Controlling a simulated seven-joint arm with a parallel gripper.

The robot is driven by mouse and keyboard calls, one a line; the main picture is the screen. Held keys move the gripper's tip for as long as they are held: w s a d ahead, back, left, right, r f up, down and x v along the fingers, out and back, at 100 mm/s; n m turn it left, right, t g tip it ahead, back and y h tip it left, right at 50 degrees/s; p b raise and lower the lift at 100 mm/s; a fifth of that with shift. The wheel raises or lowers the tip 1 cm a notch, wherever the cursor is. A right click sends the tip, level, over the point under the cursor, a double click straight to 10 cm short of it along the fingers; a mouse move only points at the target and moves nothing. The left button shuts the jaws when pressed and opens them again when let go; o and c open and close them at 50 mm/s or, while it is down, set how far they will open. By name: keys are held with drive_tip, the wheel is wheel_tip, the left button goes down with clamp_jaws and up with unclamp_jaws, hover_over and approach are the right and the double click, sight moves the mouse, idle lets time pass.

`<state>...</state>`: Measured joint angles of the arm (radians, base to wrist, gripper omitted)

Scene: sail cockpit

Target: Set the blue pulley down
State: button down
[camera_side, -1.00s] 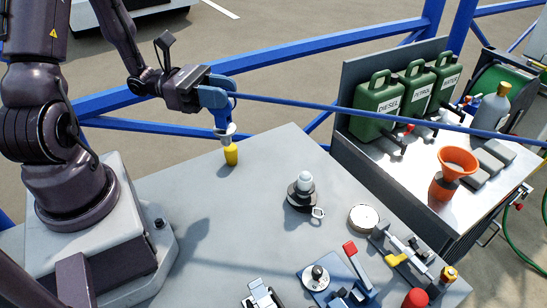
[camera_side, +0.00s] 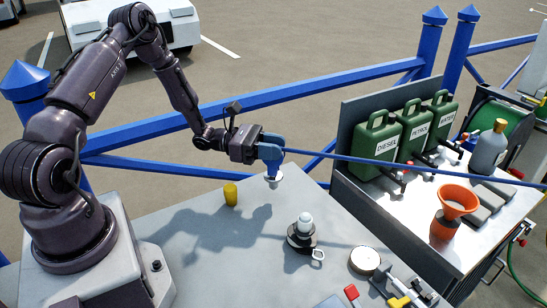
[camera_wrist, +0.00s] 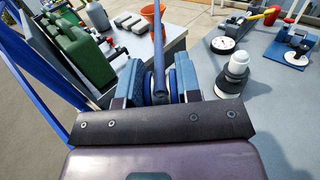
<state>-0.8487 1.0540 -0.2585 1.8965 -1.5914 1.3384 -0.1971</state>
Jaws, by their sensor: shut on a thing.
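My gripper (camera_side: 271,152) is shut on the blue pulley, above the grey table (camera_side: 205,240). In the wrist view, the pulley's blue discs (camera_wrist: 149,92) show between my two fingers (camera_wrist: 156,88). A long blue bar or line runs away from between the fingers. In the side view, a pale grey cup-shaped part (camera_side: 274,182) hangs below the gripper, clear of the table as far as I can see. The fingers hide much of the pulley.
A yellow cylinder (camera_side: 230,195) stands left of the gripper. Green cans (camera_side: 376,145) and an orange funnel (camera_side: 457,205) are on the right bench. Bare table lies between cylinder and fitting.

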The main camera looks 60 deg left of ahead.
sight(273, 168)
drive_tip(key=shift+f, duration=1.6)
drive_tip(key=c, duration=0.8)
unclamp_jaws()
